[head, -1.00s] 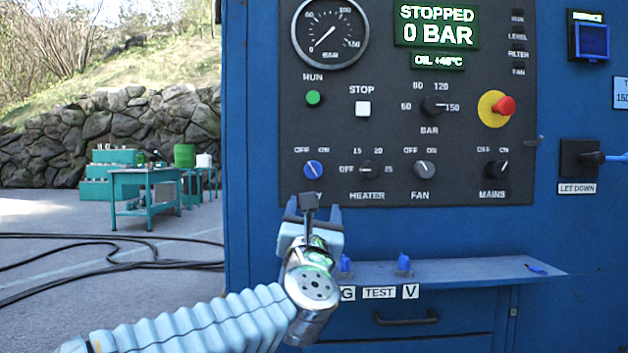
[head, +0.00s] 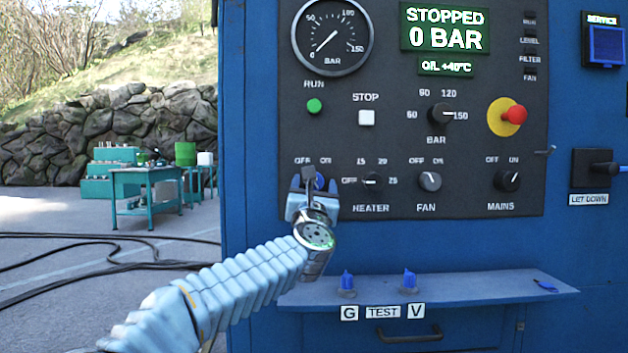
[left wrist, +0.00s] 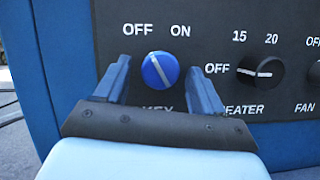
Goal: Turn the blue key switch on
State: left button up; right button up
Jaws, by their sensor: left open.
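The blue key switch (left wrist: 160,70) is a round knob with a white line, on the dark control panel (left wrist: 215,30). OFF and ON are printed above it, and the line slants up to the left, toward OFF. My left gripper (head: 312,188) is in front of the switch and mostly hides it in the head view. In the left wrist view its two fingers are open, one to each side of the knob, with visible gaps. Whether the tips reach the knob's depth I cannot tell. My right gripper is out of view.
The heater knob (head: 371,180) is close to the right of my left gripper. The fan knob (head: 429,181) and mains knob (head: 507,180) are further right. A blue shelf (head: 460,288) juts out below the panel. Open ground with black hoses (head: 110,262) lies left of the cabinet.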

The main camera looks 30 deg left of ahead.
pick_arm(q)
jog(key=shift+w+a+r, duration=0.15)
jog(key=shift+w+a, duration=0.05)
jog(key=shift+w, duration=0.1)
jog(key=c, duration=1.1)
jog(key=shift+o, duration=0.2)
